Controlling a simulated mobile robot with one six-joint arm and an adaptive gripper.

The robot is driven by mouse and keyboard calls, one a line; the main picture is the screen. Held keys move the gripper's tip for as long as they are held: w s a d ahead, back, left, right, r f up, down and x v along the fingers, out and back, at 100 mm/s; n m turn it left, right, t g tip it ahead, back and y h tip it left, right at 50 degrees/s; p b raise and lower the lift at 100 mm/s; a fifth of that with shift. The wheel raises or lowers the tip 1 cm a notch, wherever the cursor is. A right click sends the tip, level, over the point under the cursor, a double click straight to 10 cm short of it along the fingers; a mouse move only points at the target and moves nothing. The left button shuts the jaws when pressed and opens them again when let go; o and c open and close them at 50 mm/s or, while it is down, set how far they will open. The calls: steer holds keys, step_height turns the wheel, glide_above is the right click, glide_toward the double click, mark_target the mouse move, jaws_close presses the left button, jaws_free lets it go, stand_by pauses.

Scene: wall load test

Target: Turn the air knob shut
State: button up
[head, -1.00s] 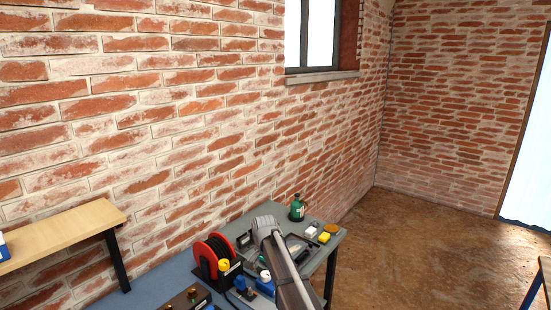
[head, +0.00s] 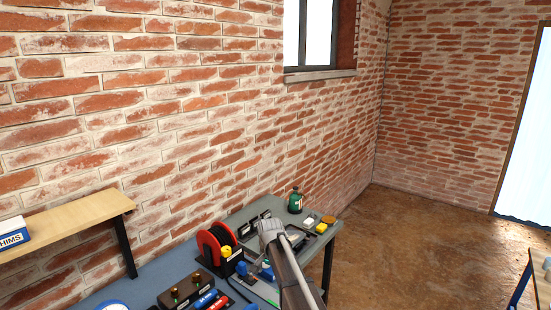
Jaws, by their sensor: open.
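I cannot tell for sure which part is the air knob. A dark box with knob-like tops (head: 187,293) stands on the bench at the bottom of the head view. A small blue fitting (head: 266,272) lies beside my arm, and a yellow part (head: 226,252) shows at the front of a red and black reel (head: 213,247). My grey arm reaches up over the bench from the bottom edge. Its far end hides part of the bench, and I cannot make out my gripper's fingers.
The grey bench (head: 150,277) runs along the brick wall. A green bottle (head: 295,201) and small yellow and white items stand at its far end. A wooden shelf (head: 75,228) with a white and blue box (head: 12,234) is at left. Brown floor is open at right.

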steer(key=s+d+f+n+b, duration=0.2)
steer(key=s+d, duration=0.7)
steer(key=s, duration=0.3)
steer(key=s+d+f+n+b, duration=0.3)
steer(key=s+d, duration=0.7)
steer(key=s, duration=0.2)
steer(key=shift+s+n, duration=0.25)
steer(key=shift+n, duration=0.05)
steer(key=shift+d, duration=0.1)
